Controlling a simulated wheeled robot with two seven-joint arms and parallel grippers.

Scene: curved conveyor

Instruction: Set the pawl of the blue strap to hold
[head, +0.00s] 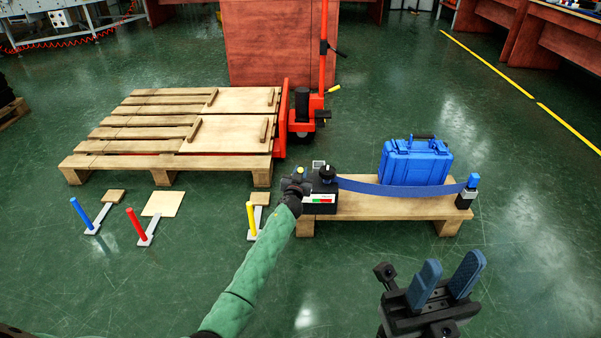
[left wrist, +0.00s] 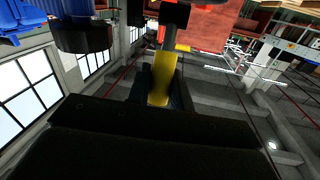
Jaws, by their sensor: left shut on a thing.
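The blue strap (head: 405,190) runs in front of a blue case from a black ratchet unit (head: 322,206) on the left to a blue-topped post (head: 473,182) on the right. The unit has a black knob (head: 327,173) on top and a label with green and red parts. My left gripper (head: 297,180) is at the unit's left side. It is shut on a small yellow lever, seen between its fingers in the left wrist view (left wrist: 160,80). The gripper hides most of the lever in the head view. My right gripper (head: 446,277) is open and empty, nearer and lower right.
The blue case (head: 413,162) stands on a low wooden pallet (head: 365,207). A larger pallet (head: 110,165) and red pallet jack (head: 304,110) are behind. Floor at right is clear.

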